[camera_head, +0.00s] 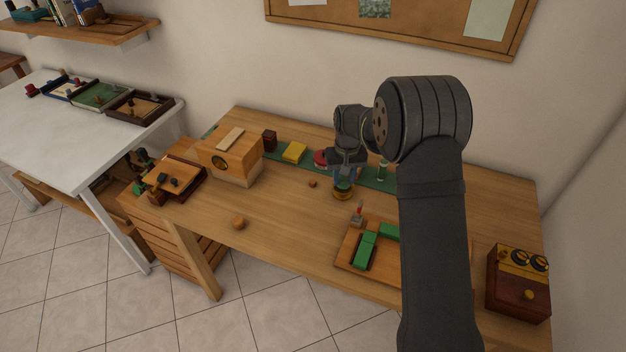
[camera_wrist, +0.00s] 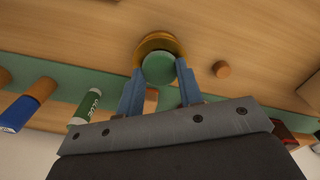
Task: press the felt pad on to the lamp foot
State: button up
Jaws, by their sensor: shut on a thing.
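The felt pad (camera_wrist: 158,68) is a round green disc between the tips of my gripper's two blue fingers (camera_wrist: 160,74) in the wrist view. My gripper (camera_head: 344,178) is shut on it, low over the table in the head view. The lamp foot (camera_wrist: 157,40) is a round, brass-coloured disc behind the pad, and its rim shows beyond the pad's far edge. In the head view the lamp foot (camera_head: 343,197) sits on the wooden table right below my gripper. I cannot tell whether the pad touches it.
A small wooden cylinder (camera_wrist: 221,69) stands close beside the foot. A glue stick (camera_wrist: 88,106) is near the green strip. A tray with green blocks (camera_head: 346,266) lies at the front, and a wooden box (camera_head: 242,166) stands left. The table between box and foot is mostly clear.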

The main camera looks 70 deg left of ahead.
aim_at(344, 181)
jog(key=shift+f, duration=0.1)
dwell(0.6)
jog(key=o, duration=1.1)
jog(key=shift+c, duration=0.2)
notch_tip(344, 181, up, 18)
jog(key=shift+f, duration=0.25)
jog(key=shift+f, duration=0.1)
notch_tip(344, 181, down, 17)
jog(key=shift+f, duration=0.15)
